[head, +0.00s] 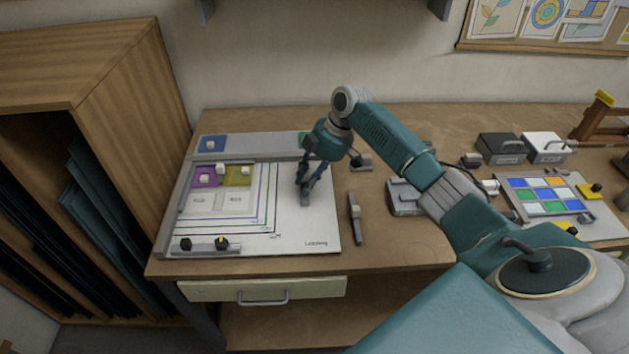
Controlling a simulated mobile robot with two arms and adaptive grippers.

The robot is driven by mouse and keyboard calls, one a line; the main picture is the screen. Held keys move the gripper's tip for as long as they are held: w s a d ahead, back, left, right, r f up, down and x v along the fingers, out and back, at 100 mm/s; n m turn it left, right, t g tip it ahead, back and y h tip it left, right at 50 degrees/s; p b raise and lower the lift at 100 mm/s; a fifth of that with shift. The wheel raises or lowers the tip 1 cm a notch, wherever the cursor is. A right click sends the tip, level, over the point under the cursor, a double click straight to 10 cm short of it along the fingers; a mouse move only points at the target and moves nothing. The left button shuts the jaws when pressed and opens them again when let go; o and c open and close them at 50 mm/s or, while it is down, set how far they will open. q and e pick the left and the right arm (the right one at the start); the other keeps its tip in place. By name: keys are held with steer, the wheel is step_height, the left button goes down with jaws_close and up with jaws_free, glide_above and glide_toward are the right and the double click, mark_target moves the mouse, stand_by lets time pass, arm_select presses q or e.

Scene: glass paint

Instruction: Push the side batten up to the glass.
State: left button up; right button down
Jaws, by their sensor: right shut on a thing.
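My right gripper (304,188) is over the right part of the white drawing board, with its fingers pointing down. It is shut on a narrow grey bar (306,202), which seems to be the side batten; the fingers hide much of it. A clear gap of board and paper separates the bar from the glass. My left gripper is not in view.
A front batten (201,245) with dark knobs lies along the board's front left. Another grey strip (355,222) with a pale block lies right of the board. A blue piece (213,143) sits at the back left. A colour tray (550,197) stands at the right.

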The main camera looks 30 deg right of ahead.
steer(key=shift+g, duration=0.3)
steer(key=w+a, duration=0.2)
steer(key=a, duration=0.2)
steer(key=w+a+b, duration=0.1)
steer(key=w+a, duration=0.1)
steer(key=a, duration=0.2)
steer(key=w+a+b, duration=0.1)
steer(key=w+a, duration=0.2)
steer(key=a, duration=0.2)
steer(key=shift+f, duration=0.4)
steer(key=c, duration=1.7)
jaws_free()
steer(key=shift+o, duration=0.3)
steer(key=shift+a+r, duration=0.15)
steer(key=shift+r, duration=0.15)
steer(key=shift+d+r, duration=0.4)
steer(key=shift+r, duration=0.1)
steer(key=v, duration=1)
steer(key=shift+s+r, duration=0.35)
steer(key=shift+r, duration=0.05)
steer(key=shift+f, duration=0.1)
